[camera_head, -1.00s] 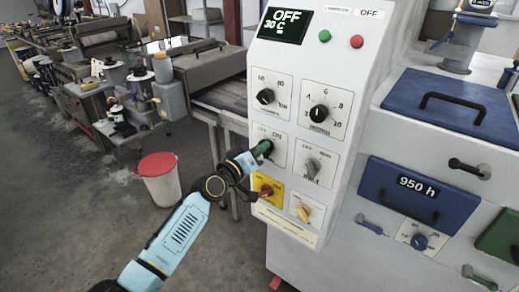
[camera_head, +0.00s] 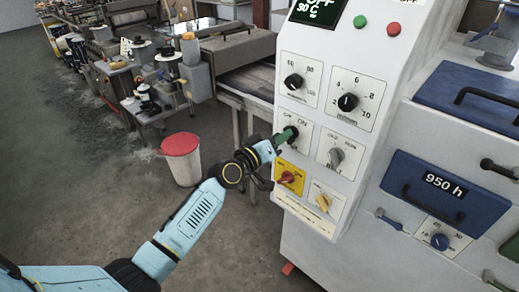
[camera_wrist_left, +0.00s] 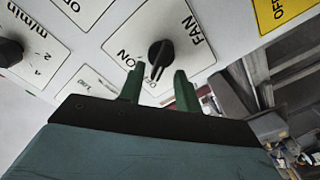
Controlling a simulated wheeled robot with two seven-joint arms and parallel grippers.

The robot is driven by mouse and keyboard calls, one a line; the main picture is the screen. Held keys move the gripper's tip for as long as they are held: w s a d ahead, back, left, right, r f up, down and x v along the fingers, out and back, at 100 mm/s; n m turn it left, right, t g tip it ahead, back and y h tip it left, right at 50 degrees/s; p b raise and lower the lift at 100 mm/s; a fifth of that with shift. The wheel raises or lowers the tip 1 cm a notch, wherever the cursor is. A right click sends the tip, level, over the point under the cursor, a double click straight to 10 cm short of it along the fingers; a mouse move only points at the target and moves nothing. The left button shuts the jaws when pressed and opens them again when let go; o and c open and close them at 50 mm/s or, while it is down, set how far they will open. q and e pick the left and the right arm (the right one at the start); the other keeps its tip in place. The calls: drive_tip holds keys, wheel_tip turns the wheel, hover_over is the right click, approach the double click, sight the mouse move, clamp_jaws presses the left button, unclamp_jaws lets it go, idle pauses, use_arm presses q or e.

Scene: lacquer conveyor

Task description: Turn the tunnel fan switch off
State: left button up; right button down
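The fan switch is a black knob (camera_wrist_left: 158,54) on a white plate marked FAN, with ON and OFF lettering, in the left wrist view. I cannot tell for certain which mark it points to. My left gripper (camera_wrist_left: 158,84) is open, its two green fingers apart on either side of the knob's line, with the knob at or just beyond the tips. In the head view my left gripper (camera_head: 284,136) is at the fan plate (camera_head: 303,131) and hides most of the knob. My right gripper is not in view.
A red-and-yellow switch (camera_head: 288,178) sits just below the fan plate, and a grey knob (camera_head: 335,157) is to its right. More dials (camera_head: 347,102) are above. A red-lidded bin (camera_head: 181,160) stands on the floor to the left.

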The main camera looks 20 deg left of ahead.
use_arm(q)
drive_tip(key=v, duration=1.1)
drive_tip(key=shift+s+a, duration=0.15)
drive_tip(key=shift+s, duration=0.2)
drive_tip(key=s+a+f+g+y+b, duration=0.1)
drive_tip(key=s+f+g+y+b, duration=0.2)
drive_tip(key=f, duration=1)
drive_tip(key=s+a+f+m+g+b, duration=0.15)
drive_tip(key=s+f, duration=0.35)
drive_tip(key=f, duration=0.9)
drive_tip(key=s+f+g+y+b, duration=0.1)
drive_tip(key=s+f+g+y, duration=0.3)
drive_tip(key=f, duration=0.9)
drive_tip(key=s+f+m+g+b, duration=0.1)
drive_tip(key=s+f+g, duration=0.1)
drive_tip(key=s+f, duration=0.5)
drive_tip(key=s+f+m+g+b, duration=0.1)
drive_tip(key=s+f, duration=0.7)
drive_tip(key=s, duration=0.8)
drive_tip(key=s+d+f+m+g+b, duration=0.1)
drive_tip(key=s+f+m+g+b, duration=0.1)
drive_tip(key=s+f, duration=0.5)
drive_tip(key=s+m+g, duration=0.1)
drive_tip(key=s+g, duration=0.1)
drive_tip(key=s, duration=0.3)
drive_tip(key=shift+f+h, duration=0.2)
drive_tip(key=shift+h, duration=0.2)
